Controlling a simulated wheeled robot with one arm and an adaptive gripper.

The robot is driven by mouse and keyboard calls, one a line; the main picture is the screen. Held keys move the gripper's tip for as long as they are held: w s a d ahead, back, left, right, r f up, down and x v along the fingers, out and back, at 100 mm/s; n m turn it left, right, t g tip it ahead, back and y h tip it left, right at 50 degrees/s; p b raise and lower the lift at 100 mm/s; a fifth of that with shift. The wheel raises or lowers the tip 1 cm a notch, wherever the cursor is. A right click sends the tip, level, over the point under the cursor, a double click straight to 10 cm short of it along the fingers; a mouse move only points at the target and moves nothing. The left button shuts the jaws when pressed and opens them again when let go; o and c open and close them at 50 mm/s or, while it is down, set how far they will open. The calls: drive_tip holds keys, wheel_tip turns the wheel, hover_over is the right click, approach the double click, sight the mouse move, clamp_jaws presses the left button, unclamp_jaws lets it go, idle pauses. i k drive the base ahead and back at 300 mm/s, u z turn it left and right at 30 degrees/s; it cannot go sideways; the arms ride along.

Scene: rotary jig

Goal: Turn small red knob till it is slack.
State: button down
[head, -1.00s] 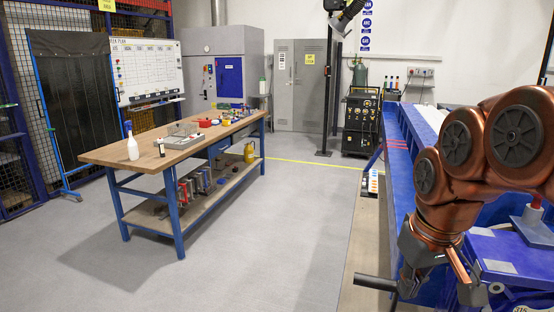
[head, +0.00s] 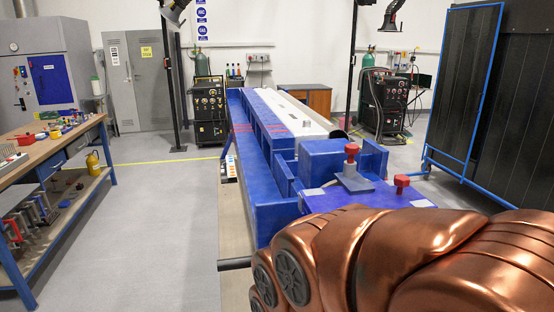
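Two red knobs show on the blue jig (head: 262,200) in the head view. One red knob (head: 352,148) stands upright on a post above a grey plate (head: 354,183) on the jig's near end. The other red knob (head: 402,181) sits lower and nearer, to its right, by the right edge of the blue top. They look close in size, so I cannot tell for certain which is the small one. My copper arm fills the lower right, in front of the jig's near side. My gripper is not in view, and no contact with either knob shows.
A workbench (head: 50,138) with tools stands at the left, with free grey floor between it and the jig. Welding machines (head: 209,108) stand at the back. A dark blue-framed screen (head: 462,90) stands at the right. A dark bar (head: 235,263) sticks out left of the jig.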

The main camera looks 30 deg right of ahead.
sight(402, 181)
drive_tip(key=z, duration=3.4)
drive_tip(key=i, duration=0.95)
drive_tip(key=u, duration=2.75)
